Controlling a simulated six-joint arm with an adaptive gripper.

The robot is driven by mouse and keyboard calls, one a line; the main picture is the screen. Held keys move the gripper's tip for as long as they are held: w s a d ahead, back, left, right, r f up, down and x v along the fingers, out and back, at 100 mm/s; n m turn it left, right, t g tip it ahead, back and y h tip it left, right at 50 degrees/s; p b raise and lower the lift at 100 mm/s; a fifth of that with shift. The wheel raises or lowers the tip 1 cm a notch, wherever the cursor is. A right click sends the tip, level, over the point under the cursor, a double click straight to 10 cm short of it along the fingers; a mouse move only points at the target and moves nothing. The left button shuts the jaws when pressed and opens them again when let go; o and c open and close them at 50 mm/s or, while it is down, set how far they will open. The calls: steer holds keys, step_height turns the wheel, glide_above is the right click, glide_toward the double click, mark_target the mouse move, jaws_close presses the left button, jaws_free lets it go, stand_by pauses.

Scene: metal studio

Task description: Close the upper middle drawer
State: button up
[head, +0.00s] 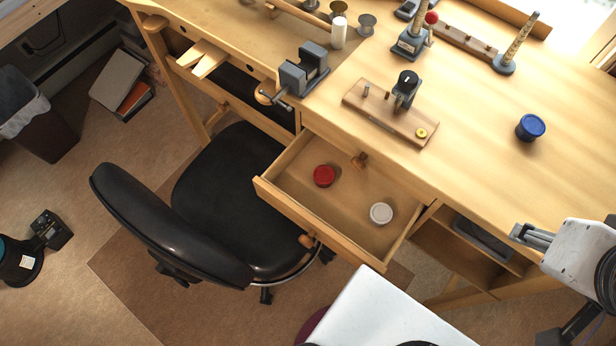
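The wooden drawer (345,188) under the workbench is pulled well out toward the chair. Its round knob (308,241) is on the outer front panel. A red-lidded jar (324,176) and a white-lidded jar (381,213) stand apart inside it. My gripper (524,235) is at the right edge of the head view, near the bench's front edge and right of the drawer. It is apart from the drawer and touches nothing that I can make out. The gap between its fingers is not clear from this angle.
A black chair (225,195) stands left of the drawer, close to its front. A vise (303,70) is on the bench edge. A blue jar (530,127) and a wooden tool board (385,118) lie on the bench top (470,150). An open shelf (450,258) is right of the drawer.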

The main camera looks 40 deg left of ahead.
steer(key=a+f+n+g, duration=0.3)
steer(key=a+f+n, duration=0.15)
steer(key=a, duration=0.45)
steer(key=m+g, duration=0.2)
steer(key=m, duration=0.2)
glide_above(306, 241)
steer(key=shift+h, duration=0.3)
step_height(306, 241, down, 18)
steer(key=shift+d+f, duration=0.1)
steer(key=shift+w+a+m, duration=0.1)
steer(key=shift+a+m, duration=0.1)
steer(key=shift+m, duration=0.55)
steer(key=shift+f, duration=0.2)
steer(key=shift+f, duration=3.65)
